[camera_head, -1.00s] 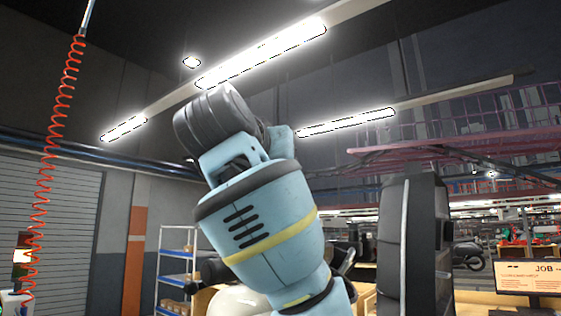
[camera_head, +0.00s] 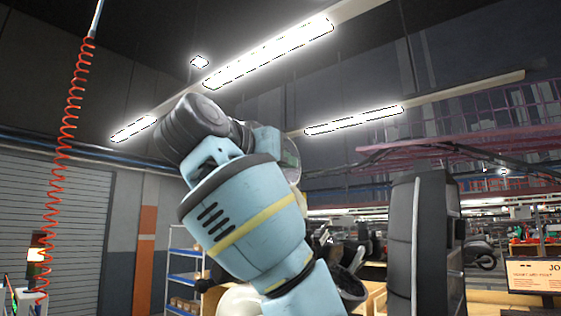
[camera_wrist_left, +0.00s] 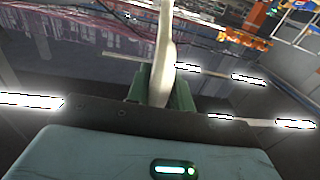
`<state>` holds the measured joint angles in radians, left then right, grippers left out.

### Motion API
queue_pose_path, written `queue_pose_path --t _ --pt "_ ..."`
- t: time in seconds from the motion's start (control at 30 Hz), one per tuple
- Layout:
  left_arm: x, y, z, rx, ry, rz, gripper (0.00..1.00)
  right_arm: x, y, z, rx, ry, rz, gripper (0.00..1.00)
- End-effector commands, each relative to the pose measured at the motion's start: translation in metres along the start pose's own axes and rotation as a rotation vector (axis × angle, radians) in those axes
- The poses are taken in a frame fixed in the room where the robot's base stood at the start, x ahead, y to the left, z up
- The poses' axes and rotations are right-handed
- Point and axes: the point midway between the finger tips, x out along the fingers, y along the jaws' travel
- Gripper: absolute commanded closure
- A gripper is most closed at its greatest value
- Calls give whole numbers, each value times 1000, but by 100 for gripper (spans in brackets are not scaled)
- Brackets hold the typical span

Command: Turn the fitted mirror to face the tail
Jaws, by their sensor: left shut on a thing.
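In the left wrist view my left gripper (camera_wrist_left: 160,92) has its green fingers closed on a pale cream, slender upright piece (camera_wrist_left: 164,45). This piece is seen nearly edge-on, and I cannot tell for sure that it is the mirror or which way it faces. In the head view my blue left arm covers the middle, and its fingers are hidden there. A rounded cream surface (camera_head: 238,301) shows low behind the arm; I cannot tell what it belongs to. My right gripper is not in view.
A tall dark upright unit (camera_head: 428,240) stands right of my arm. A monitor (camera_head: 535,275) is at the far right. A shelf rack (camera_head: 180,265) stands behind on the left, and a red coiled hose (camera_head: 62,150) hangs at the far left.

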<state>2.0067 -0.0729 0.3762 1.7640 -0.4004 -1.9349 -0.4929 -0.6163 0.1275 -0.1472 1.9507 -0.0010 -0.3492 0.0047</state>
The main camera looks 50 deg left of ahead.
Motion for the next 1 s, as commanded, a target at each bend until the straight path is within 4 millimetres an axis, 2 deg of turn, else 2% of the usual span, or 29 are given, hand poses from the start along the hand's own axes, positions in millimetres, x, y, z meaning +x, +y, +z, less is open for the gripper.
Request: queue_pose_path --t 0.63,0.67,0.8,0.83,1.0 --pt "2 -7 1 0 -5 97 100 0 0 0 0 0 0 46" --pt "2 -7 1 0 -5 97 74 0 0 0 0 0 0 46" --pt "2 -7 0 0 -4 97 55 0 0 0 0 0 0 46" --pt "2 -7 0 0 -4 97 52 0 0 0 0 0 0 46" --pt "1 -7 0 0 -3 96 52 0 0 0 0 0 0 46"
